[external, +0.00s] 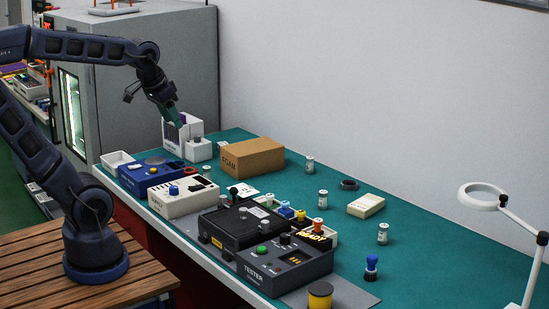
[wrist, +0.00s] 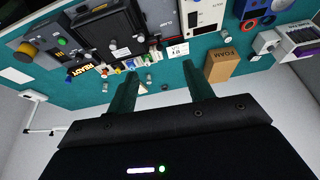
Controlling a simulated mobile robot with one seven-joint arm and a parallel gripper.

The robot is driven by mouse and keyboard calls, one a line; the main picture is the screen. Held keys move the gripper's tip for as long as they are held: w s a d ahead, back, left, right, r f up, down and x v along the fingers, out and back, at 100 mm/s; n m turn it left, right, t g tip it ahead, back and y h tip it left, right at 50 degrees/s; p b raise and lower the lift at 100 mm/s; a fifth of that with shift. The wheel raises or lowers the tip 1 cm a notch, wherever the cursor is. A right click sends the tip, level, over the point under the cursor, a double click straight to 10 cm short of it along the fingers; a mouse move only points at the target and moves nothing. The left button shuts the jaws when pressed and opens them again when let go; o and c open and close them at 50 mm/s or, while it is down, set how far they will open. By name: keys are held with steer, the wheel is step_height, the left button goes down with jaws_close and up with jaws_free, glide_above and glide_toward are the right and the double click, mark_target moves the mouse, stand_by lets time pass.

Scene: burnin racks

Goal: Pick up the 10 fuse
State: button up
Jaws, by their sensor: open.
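Several small white labelled cylinders that look like fuses stand apart on the green bench. In the external view one is near the back wall (external: 309,164), one is in the middle (external: 322,199) and one is farther right (external: 383,233). Their numbers are too small to read, so I cannot tell which is the 10 fuse. My gripper (external: 173,117) is high over the bench's far left end, near a white box. In the wrist view my gripper (wrist: 160,70) has its two green fingers wide apart, with nothing held between them.
A cardboard FOAM box (external: 252,158) stands at the back. A black tester (external: 285,263), a black box (external: 235,226), a cream unit (external: 183,195) and a blue unit (external: 160,174) line the front edge. A white lamp (external: 482,197) stands at right. The back right bench is mostly clear.

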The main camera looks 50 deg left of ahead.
steer(key=w+d+f+m, duration=0.1)
steer(key=w+d, duration=0.1)
steer(key=w, duration=1)
steer(key=m+h, duration=0.2)
steer(key=m, duration=0.1)
glide_above(320, 192)
steer(key=s+a, duration=0.2)
steer(key=s, duration=0.1)
step_height(320, 192, down, 22)
steer(key=r, duration=0.1)
steer(key=shift+x, duration=3.35)
steer(key=shift+s+x, duration=0.15)
steer(key=shift+x, duration=1.15)
steer(key=shift+s+x, duration=0.15)
steer(key=shift+x, duration=1.15)
steer(key=shift+d, duration=0.15)
steer(key=c, duration=1.1)
